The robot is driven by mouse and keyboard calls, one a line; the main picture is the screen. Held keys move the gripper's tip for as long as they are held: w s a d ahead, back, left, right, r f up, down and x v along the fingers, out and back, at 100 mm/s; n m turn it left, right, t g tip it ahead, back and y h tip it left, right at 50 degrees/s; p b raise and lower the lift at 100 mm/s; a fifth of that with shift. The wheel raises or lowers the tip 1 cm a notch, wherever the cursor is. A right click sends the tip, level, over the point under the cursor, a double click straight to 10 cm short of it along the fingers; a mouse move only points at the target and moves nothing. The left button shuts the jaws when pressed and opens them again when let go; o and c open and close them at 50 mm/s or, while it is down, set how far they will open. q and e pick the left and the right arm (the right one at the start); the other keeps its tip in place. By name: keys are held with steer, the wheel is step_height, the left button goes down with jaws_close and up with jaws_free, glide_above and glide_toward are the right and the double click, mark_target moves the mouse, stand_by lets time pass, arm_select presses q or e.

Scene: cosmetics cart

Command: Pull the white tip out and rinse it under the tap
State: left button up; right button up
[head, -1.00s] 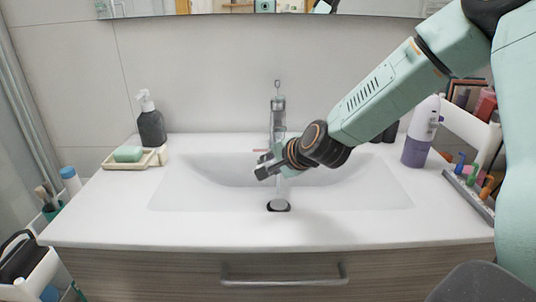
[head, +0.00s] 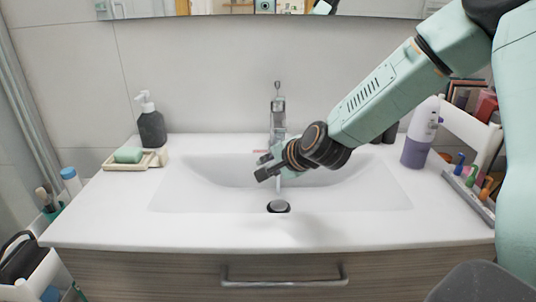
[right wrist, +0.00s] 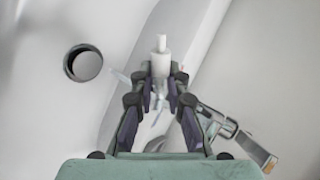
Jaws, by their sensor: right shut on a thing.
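My right gripper (head: 264,169) reaches from the right over the basin, just in front of the tap (head: 278,112). In the right wrist view its fingers (right wrist: 160,82) are shut on the small white tip (right wrist: 161,60), whose narrow end points away from the gripper. The tip is hard to make out in the head view. The chrome tap also shows in the right wrist view (right wrist: 238,138), beside the fingers. Clear streaks that look like water show around the fingers. A white and purple bottle (head: 417,145) stands right of the basin. My left gripper is not in view.
The white basin (head: 175,195) has a round drain (head: 278,206) below the gripper. A dark soap dispenser (head: 150,125) and a soap dish (head: 115,164) stand at left. A rack of coloured items (head: 468,195) lies at right. The front counter is clear.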

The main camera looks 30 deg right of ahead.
steer(key=s+a+r+p, duration=0.3)
steer(key=r+p, duration=0.1)
steer(key=shift+s+r, duration=0.3)
steer(key=shift+r, duration=0.1)
steer(key=shift+w+f, duration=0.1)
stand_by(0.4)
